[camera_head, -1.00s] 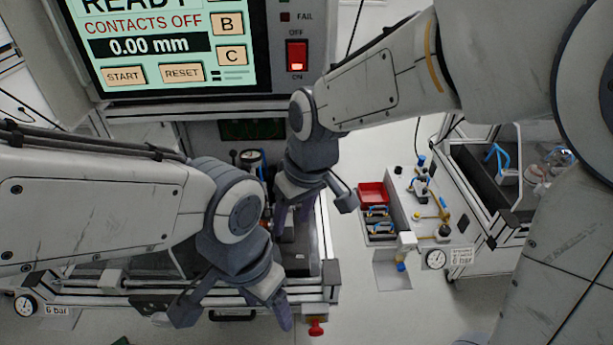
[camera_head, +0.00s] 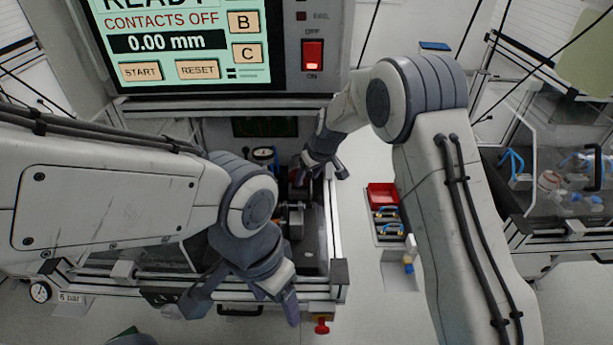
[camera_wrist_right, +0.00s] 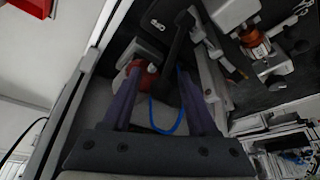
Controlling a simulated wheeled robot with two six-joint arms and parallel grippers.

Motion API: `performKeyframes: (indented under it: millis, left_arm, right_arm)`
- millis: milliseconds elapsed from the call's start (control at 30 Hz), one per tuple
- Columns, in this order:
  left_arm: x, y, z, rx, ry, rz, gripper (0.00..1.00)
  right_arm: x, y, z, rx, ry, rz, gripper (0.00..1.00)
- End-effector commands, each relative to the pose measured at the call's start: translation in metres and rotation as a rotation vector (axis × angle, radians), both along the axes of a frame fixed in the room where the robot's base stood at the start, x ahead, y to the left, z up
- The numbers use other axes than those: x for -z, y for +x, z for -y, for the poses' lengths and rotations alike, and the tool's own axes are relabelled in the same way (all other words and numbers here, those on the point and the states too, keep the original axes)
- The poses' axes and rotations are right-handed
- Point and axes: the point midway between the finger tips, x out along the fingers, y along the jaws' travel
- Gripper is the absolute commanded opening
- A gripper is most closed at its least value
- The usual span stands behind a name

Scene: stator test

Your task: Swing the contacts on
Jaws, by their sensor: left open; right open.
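The test station's screen (camera_head: 185,45) reads CONTACTS OFF and 0.00 mm. My right gripper (camera_head: 323,172) is open at the right rear of the station bed, beside the dark fixture parts (camera_head: 292,215). In the right wrist view, its fingers (camera_wrist_right: 158,82) straddle a region with a red and white knob-like part (camera_wrist_right: 137,70), a blue cable (camera_wrist_right: 165,130) and a dark bar (camera_wrist_right: 178,45). Whether they touch anything is unclear. A copper-wound part (camera_wrist_right: 252,40) lies to their right. My left gripper (camera_head: 240,308) is open in front of the station. My left arm hides part of the bed.
A red rocker switch (camera_head: 312,56) is beside the screen. A red tray (camera_head: 382,194) and blue-handled parts (camera_head: 387,225) stand right of the station. A red knob (camera_head: 321,327) is at its front corner. A clear-walled bench (camera_head: 560,170) stands at far right.

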Motion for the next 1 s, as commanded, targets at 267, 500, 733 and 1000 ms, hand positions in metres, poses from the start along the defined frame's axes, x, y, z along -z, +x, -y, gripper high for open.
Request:
performKeyframes:
  millis: [267, 500, 733, 1000]
  left_arm:
    - [-0.006, 0.0, 0.0, -0.001, 0.0, 0.0, 0.7]
    - [-0.006, 0.0, 0.0, 0.0, 0.0, 0.0, 0.7]
    - [-0.006, 0.0, 0.0, 0.0, 0.0, 0.0, 0.7]
    - [-0.006, 0.0, 0.0, 0.0, 0.0, 0.0, 0.7]
  right_arm:
    - [0.019, 0.007, -0.006, 0.0, 0.001, 0.001, 0.59]
    - [0.02, 0.007, -0.006, 0.0, 0.001, 0.001, 0.59]
    - [0.02, 0.007, -0.005, 0.0, 0.001, 0.001, 0.0]
    - [0.02, 0.007, -0.005, 0.0, 0.001, 0.001, 0.0]
